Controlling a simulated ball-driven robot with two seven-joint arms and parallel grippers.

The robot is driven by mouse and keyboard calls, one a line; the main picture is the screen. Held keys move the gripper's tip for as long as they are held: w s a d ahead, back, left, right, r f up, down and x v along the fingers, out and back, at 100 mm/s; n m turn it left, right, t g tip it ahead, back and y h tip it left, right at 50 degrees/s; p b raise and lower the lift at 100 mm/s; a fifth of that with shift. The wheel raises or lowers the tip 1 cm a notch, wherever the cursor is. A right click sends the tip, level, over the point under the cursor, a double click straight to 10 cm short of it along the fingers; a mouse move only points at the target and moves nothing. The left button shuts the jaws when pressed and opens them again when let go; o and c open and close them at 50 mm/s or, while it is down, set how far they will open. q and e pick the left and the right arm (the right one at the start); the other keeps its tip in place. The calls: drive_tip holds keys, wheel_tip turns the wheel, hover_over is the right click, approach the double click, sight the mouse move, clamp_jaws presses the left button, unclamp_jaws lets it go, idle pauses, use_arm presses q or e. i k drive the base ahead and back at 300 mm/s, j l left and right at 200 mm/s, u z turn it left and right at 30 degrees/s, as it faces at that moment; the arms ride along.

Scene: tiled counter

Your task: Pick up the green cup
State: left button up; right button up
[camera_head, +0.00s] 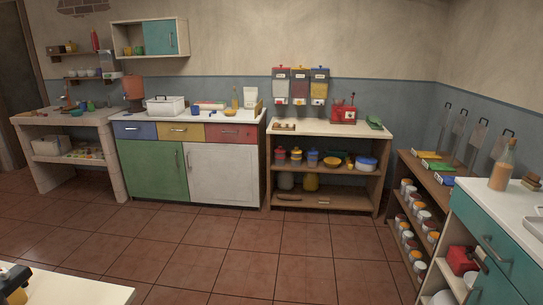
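Small green and yellow cup-like items (133,50) stand in the open left part of the wall cabinet (118,42), far off at the upper left. They are too small to tell apart clearly, and I cannot tell which of them is the green cup. Small coloured items (88,106), one of them blue, also stand on the left counter (40,117), too small to identify surely. Neither of my grippers is recognisable in the head view.
A counter with coloured drawers (180,131) and an open shelf unit (325,128) line the back wall. A teal cabinet (492,240) stands at right. A pale tabletop (75,288) with a black and yellow item (14,283) is at lower left. The tiled floor (235,250) between is clear.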

sight(139, 50)
drive_tip(key=i+u, duration=0.1)
drive_tip(key=i, duration=0.4)
drive_tip(key=i+l+u, duration=0.1)
drive_tip(key=i, duration=0.45)
drive_tip(key=i+l+u, duration=0.15)
drive_tip(key=i, duration=0.35)
drive_tip(key=i+l+u, duration=0.1)
drive_tip(key=i, duration=0.4)
drive_tip(key=i+l+u, duration=0.1)
drive_tip(key=i, duration=0.4)
drive_tip(key=i+j+u, duration=0.2)
drive_tip(key=i+u, duration=0.15)
drive_tip(key=i, duration=0.35)
drive_tip(key=i+u, duration=0.35)
drive_tip(key=i, duration=0.4)
drive_tip(key=i+l+u, duration=0.25)
drive_tip(key=i+u, duration=0.15)
drive_tip(key=i, duration=0.3)
drive_tip(key=i+j, duration=0.1)
drive_tip(key=i, duration=0.5)
drive_tip(key=i+j+z, duration=0.1)
drive_tip(key=i, duration=0.5)
